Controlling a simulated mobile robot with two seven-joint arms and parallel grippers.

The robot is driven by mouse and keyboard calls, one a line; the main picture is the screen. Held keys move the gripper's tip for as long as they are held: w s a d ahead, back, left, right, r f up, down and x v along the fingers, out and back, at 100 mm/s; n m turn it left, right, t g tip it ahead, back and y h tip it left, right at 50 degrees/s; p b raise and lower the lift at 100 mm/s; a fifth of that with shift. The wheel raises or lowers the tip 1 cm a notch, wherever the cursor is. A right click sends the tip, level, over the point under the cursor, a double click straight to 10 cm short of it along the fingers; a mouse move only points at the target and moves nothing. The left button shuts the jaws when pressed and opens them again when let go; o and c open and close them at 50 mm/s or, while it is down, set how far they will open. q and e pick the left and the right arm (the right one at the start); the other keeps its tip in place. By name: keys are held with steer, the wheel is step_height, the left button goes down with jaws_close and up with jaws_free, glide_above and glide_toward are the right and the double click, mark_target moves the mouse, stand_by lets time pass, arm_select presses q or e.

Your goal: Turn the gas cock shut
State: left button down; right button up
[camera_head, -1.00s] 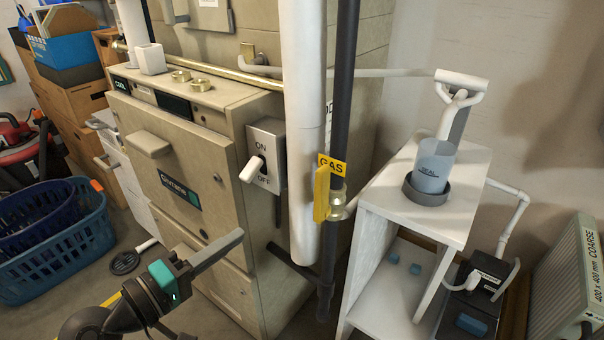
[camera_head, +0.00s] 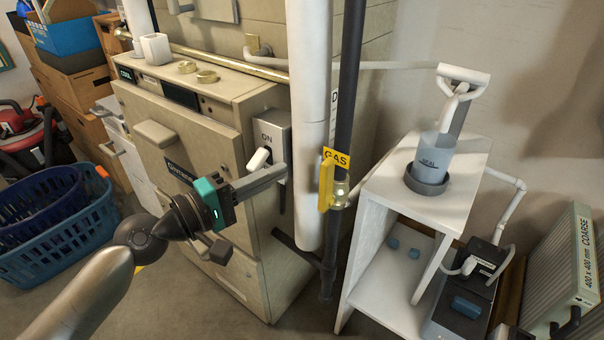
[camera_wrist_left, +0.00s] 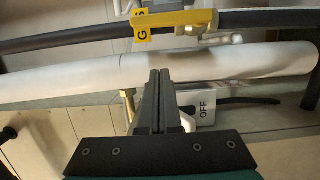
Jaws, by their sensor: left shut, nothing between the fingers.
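The gas cock's yellow lever (camera_head: 326,185) stands along the dark gas pipe (camera_head: 347,95), just under the yellow GAS tag (camera_head: 336,158). In the left wrist view the yellow lever (camera_wrist_left: 178,20) lies along the pipe near the top. My left gripper (camera_head: 283,172) is shut and empty. In the head view its tips are in front of the ON/OFF switch box (camera_head: 271,133), left of the white pipe and the lever, apart from the lever. The closed fingers also show in the left wrist view (camera_wrist_left: 160,75).
A thick white vertical pipe (camera_head: 308,110) stands between my left gripper and the gas pipe. The beige furnace (camera_head: 190,130) is behind my arm. A blue basket (camera_head: 60,250) is at left.

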mark_target(326, 186)
arm_select(q)
steer(key=shift+s+d+p, duration=0.2)
steer(key=shift+d+p, duration=0.15)
steer(key=shift+d, duration=0.95)
steer(key=shift+s+d+p, duration=0.2)
steer(key=shift+d+p, duration=0.15)
steer(key=shift+d, duration=0.9)
arm_select(e)
steer(key=shift+s+f+g, duration=0.15)
steer(key=shift+s+f, duration=0.1)
steer(key=shift+f, duration=0.55)
steer(key=shift+s+f+g, duration=0.15)
steer(key=shift+s+f, duration=0.1)
steer(key=shift+f, duration=0.55)
